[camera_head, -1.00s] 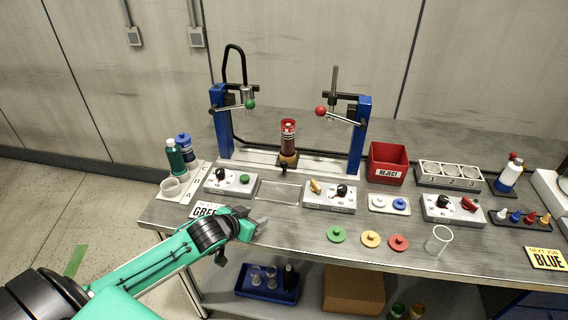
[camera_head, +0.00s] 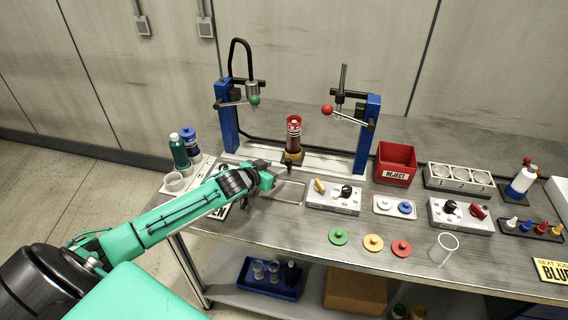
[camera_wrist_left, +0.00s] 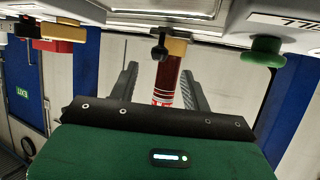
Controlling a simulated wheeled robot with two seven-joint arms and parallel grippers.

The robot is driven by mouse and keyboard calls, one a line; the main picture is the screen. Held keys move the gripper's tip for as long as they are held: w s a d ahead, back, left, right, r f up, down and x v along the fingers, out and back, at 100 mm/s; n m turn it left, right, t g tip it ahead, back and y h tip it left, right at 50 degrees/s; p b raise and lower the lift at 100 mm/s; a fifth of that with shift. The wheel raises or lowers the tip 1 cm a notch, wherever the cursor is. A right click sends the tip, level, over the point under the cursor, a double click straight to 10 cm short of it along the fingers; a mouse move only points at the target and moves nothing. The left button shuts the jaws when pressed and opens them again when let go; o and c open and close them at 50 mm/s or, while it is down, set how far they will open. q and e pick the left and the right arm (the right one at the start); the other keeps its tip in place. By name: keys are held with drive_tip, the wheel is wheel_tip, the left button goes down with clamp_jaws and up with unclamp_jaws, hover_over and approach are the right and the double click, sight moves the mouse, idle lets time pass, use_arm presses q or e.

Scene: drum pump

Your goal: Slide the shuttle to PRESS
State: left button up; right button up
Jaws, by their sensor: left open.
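The shuttle (camera_head: 293,155) is a small tan block with a dark knob in front, on the pale rail between the two blue posts. It carries an upright clear cylinder (camera_head: 293,133) with red contents and a red top. The left wrist view, upside down, shows the shuttle (camera_wrist_left: 175,47) and its dark knob (camera_wrist_left: 158,48). My left gripper (camera_head: 281,168) is open, just in front of and left of the knob. In the wrist view its fingers (camera_wrist_left: 159,68) are spread to either side of the knob and cylinder; no contact is visible. My right gripper is not in view.
The left post has a green-knobbed lever (camera_head: 255,100), the right a red-knobbed lever (camera_head: 327,109). A control box (camera_head: 334,196) sits right of my gripper. My left arm hides much of the left box. A red REJECT bin (camera_head: 396,163) stands at the right.

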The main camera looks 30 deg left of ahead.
sight(286, 164)
use_arm(q)
drive_tip(key=shift+p+x, duration=0.4)
drive_tip(key=shift+x, duration=2.7)
drive_tip(key=shift+d, duration=0.1)
clamp_jaws()
